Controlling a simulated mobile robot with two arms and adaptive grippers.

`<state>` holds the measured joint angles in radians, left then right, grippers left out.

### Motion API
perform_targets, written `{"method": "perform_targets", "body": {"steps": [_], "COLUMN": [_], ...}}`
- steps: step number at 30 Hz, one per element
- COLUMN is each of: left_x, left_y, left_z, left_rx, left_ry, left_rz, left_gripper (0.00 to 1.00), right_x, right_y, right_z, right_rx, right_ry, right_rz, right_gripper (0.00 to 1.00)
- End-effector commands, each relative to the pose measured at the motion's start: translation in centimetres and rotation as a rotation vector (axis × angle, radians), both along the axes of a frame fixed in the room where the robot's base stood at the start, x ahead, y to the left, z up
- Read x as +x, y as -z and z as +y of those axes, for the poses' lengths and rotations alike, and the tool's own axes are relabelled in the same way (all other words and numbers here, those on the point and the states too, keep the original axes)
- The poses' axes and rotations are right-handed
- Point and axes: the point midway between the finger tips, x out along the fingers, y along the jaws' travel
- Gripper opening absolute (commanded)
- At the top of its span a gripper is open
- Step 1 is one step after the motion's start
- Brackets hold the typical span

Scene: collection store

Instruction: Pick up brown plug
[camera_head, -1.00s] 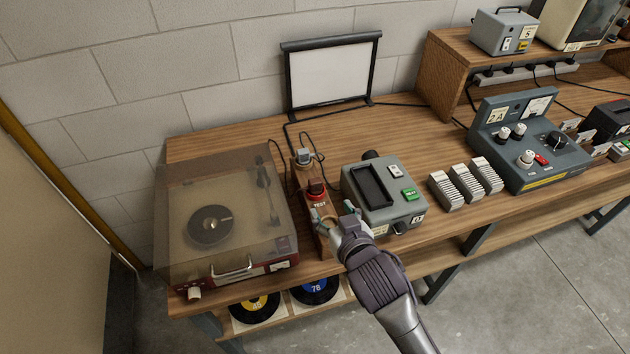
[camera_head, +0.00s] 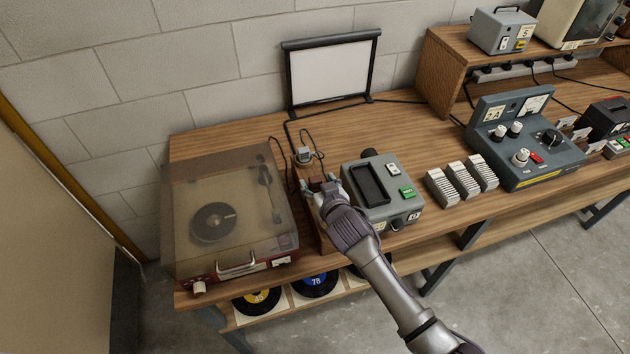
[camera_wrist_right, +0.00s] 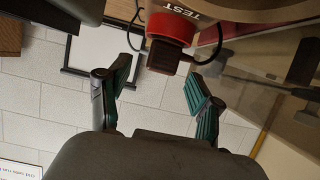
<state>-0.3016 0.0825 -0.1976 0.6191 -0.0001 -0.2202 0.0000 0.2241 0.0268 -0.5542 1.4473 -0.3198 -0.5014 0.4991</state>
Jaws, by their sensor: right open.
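The brown plug (camera_wrist_right: 164,57) shows in the right wrist view as a dark brown block against a red round socket (camera_wrist_right: 172,27) beside the word TEST. In the head view my right gripper covers most of that spot. My right gripper (camera_head: 320,186) is over the wooden socket box (camera_head: 325,240), between the record player and the grey device. In the right wrist view its fingers (camera_wrist_right: 158,83) are spread apart and empty, with the plug just beyond and between their tips. Contact with the plug is not visible. My left gripper is not in view.
A record player (camera_head: 225,215) with a clear lid stands close on the left. A grey device (camera_head: 385,205) stands close on the right. Another plug (camera_head: 304,155) with a dark cable is behind the gripper. A small white screen (camera_head: 332,75) stands at the back.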

Motion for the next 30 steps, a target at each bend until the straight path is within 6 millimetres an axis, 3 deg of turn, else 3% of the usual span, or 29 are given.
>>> {"method": "perform_targets", "body": {"steps": [11, 22, 30], "left_x": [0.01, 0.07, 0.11], "left_y": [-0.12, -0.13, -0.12], "left_z": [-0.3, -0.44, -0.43], "left_rx": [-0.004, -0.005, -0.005], "left_ry": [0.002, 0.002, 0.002], "left_rz": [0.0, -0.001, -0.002], "left_gripper": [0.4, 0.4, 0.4], "right_x": [0.74, 0.72, 0.73], "right_y": [0.39, 0.4, 0.31], "right_z": [0.29, 0.26, 0.27], "right_rx": [0.001, 0.001, 0.002], "right_ry": [-0.001, -0.001, -0.001], "right_rz": [0.0, 0.0, -0.001], "right_gripper": [0.65, 0.03, 0.0]}}
